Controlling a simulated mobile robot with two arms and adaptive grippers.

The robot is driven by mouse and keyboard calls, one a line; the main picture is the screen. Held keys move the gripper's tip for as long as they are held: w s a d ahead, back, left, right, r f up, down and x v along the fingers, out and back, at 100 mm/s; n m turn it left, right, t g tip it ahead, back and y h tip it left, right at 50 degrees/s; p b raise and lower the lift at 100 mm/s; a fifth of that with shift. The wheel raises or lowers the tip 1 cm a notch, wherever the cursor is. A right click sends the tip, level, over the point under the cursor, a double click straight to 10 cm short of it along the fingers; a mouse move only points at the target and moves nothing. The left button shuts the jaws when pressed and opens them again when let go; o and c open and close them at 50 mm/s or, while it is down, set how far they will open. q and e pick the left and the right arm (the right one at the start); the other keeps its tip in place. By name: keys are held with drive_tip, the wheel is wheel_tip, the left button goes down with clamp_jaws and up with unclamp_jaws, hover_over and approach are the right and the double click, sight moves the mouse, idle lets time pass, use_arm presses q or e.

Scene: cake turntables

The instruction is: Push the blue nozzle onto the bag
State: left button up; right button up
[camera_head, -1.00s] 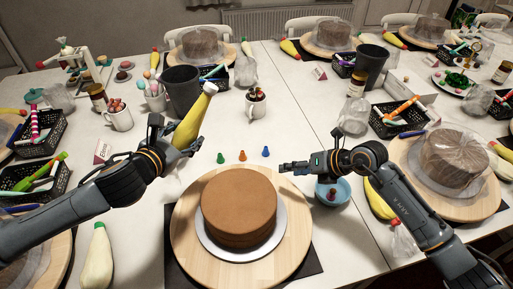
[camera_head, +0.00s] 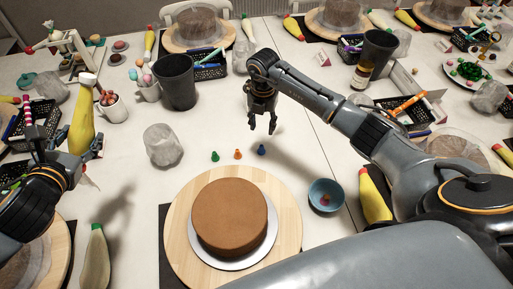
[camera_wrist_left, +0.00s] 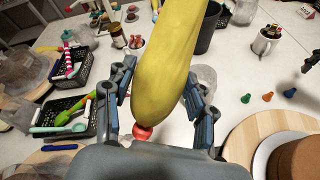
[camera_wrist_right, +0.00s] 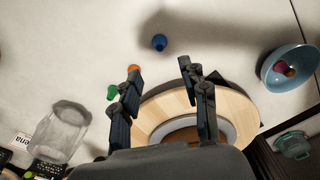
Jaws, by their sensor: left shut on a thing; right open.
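The blue nozzle (camera_head: 262,150) stands on the table behind the cake, at the right end of a row with an orange nozzle (camera_head: 238,154) and a green nozzle (camera_head: 215,156). My right gripper (camera_head: 261,130) is open and empty, pointing down above the table close behind the blue nozzle. In the right wrist view the blue nozzle (camera_wrist_right: 160,41) shows beyond the spread fingertips (camera_wrist_right: 160,68). My left gripper (camera_head: 78,152) is shut on the yellow bag (camera_head: 82,126), held upright with its white tip up. The left wrist view shows the bag (camera_wrist_left: 168,70) between the fingers, with a red end below.
A brown cake (camera_head: 229,215) sits on a round wooden turntable (camera_head: 180,240) in front. A blue bowl (camera_head: 326,194) is to its right. A dark cup (camera_head: 175,82), a mug (camera_head: 112,107) and a clear crumpled object (camera_head: 163,146) stand at the left back.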

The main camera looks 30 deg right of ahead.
sight(73, 126)
wheel_tip(73, 126, down, 11)
drive_tip(key=b, duration=0.7)
drive_tip(key=shift+f+b, duration=0.1)
drive_tip(key=shift+b, duration=0.3)
use_arm(q)
wheel_tip(73, 126, down, 8)
drive_tip(key=shift+f, duration=0.1)
use_arm(e)
drive_tip(key=shift+c, duration=0.5)
drive_tip(key=c, duration=0.8)
use_arm(q)
wheel_tip(73, 126, up, 12)
drive_tip(key=p, duration=1.2)
drive_tip(key=shift+f, duration=0.1)
drive_tip(key=shift+o, duration=0.9)
drive_tip(key=shift+f, duration=0.1)
drive_tip(key=shift+c, duration=1.4)
use_arm(e)
wheel_tip(73, 126, up, 15)
drive_tip(key=shift+r, duration=0.1)
